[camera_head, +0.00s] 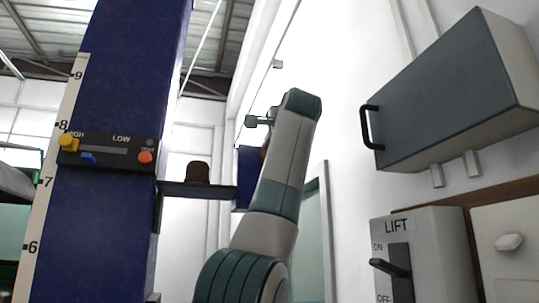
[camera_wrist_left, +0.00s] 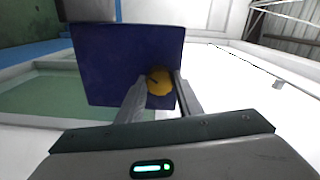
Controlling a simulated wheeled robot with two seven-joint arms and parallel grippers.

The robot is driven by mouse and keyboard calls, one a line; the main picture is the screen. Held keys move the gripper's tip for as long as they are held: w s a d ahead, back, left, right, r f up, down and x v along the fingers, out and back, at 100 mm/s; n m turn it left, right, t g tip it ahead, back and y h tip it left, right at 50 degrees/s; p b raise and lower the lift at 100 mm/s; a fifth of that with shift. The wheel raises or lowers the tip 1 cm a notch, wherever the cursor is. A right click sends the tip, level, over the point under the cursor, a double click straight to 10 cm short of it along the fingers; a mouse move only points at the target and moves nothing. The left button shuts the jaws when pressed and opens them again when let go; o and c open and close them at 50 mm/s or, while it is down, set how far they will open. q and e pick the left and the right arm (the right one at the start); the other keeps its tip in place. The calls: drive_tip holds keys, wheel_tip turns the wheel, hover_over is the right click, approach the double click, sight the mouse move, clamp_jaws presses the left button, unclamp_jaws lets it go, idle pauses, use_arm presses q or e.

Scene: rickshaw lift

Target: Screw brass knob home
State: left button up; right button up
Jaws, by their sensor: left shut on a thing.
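The brass knob (camera_wrist_left: 159,82) is a round yellow piece at the front of a dark blue plate (camera_wrist_left: 105,70) in the left wrist view. My left gripper (camera_wrist_left: 161,86) has one finger on each side of the knob and is shut on it. How far the knob is screwed in cannot be told. In the head view my own arm stands in the middle and hides most of the gripper and knob. The edge of the blue plate (camera_head: 244,170) shows just left of that arm. My right gripper is in neither view.
A blue column (camera_head: 120,190) with a number scale and a HIGH/LOW slider panel (camera_head: 105,150) stands left. A shelf (camera_head: 205,190) with a brown cup-like piece (camera_head: 198,173) juts from it. A grey cabinet (camera_head: 445,95) and LIFT switch box (camera_head: 430,245) are at right.

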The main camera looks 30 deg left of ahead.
use_arm(q)
drive_tip(key=shift+w+m+g+b, duration=0.1)
drive_tip(key=shift+m+g+b, duration=0.4)
drive_tip(key=shift+m, duration=7.8)
drive_tip(key=o, duration=1)
drive_tip(key=shift+o, duration=0.2)
drive_tip(key=shift+d, duration=0.15)
